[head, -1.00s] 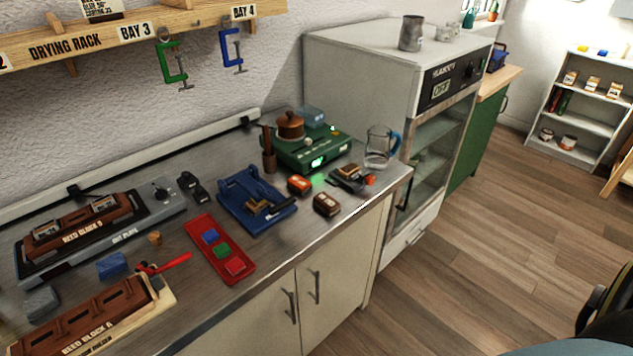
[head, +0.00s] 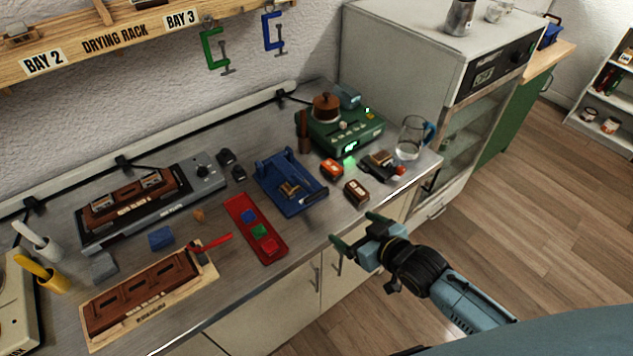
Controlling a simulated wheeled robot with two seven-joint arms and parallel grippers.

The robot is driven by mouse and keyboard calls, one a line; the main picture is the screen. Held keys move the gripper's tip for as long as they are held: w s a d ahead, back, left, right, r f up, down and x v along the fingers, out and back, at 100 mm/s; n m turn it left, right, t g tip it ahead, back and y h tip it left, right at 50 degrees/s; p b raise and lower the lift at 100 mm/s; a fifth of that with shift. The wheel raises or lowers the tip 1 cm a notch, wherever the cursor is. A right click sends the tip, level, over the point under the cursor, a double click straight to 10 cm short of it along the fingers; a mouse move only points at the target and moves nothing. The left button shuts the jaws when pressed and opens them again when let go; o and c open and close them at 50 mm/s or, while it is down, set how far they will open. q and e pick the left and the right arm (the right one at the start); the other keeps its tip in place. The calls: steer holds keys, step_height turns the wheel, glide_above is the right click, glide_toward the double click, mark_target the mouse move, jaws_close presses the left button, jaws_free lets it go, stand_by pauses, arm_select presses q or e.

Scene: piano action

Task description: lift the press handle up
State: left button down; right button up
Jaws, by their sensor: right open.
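No part is labelled as a press, so I cannot tell for certain which handle is the press handle. A red lever (head: 214,242) lies low and nearly flat at the right end of the front reed block (head: 140,295). A blue fixture (head: 290,182) with a small metal-and-wood piece in it stands mid-bench. My right gripper (head: 355,230) is open and empty, in front of the bench's front edge, right of the red tray and below the blue fixture in the picture. It touches neither fixture nor lever. My left gripper is out of view.
A red tray (head: 256,228) with coloured blocks lies between the lever and the blue fixture. A drying rack (head: 110,38) hangs above.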

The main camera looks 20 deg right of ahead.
steer(key=y, duration=0.1)
glide_toward(317, 195)
steer(key=s+d, duration=0.1)
steer(key=s, duration=0.2)
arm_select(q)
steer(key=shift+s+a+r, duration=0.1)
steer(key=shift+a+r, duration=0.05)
arm_select(e)
steer(key=shift+t, duration=0.4)
steer(key=x, duration=1.3)
steer(key=shift+w+a+r, duration=0.1)
steer(key=shift+w, duration=0.2)
